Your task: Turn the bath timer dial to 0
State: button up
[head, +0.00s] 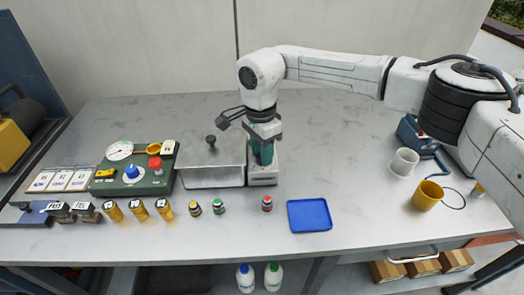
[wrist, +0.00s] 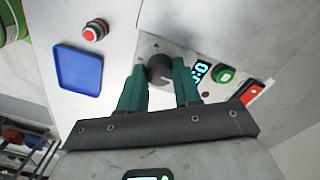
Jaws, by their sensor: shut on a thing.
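The bath timer dial (wrist: 160,68) is a dark round knob with a pale mark on its face, on a light panel (wrist: 152,22) in the wrist view. My gripper (wrist: 161,76) has its teal fingers shut on the dial, one on each side. Beside the dial a small display (wrist: 199,72) shows cyan digits, tilted and too small to read surely. A green button (wrist: 224,75) and a red switch (wrist: 252,93) are further right. In the head view my gripper (head: 262,158) points down at the bath's control box (head: 263,180) and hides the dial.
The metal bath with its lid (head: 210,165) adjoins the control box. A green panel (head: 135,170) and several small jars stand left. A red-capped jar (head: 267,204) and blue tray (head: 309,215) are in front. White (head: 403,163) and yellow (head: 427,196) mugs stand right.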

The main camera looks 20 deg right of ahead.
jog(key=shift+r, duration=0.1)
dwell(0.3)
jog(key=o, duration=1.1)
jog(key=shift+c, duration=0.2)
notch_tip(320, 180, up, 11)
jog(key=shift+w+f+b, duration=0.2)
jog(key=shift+w+b, duration=0.05)
jog(key=shift+b, duration=0.2)
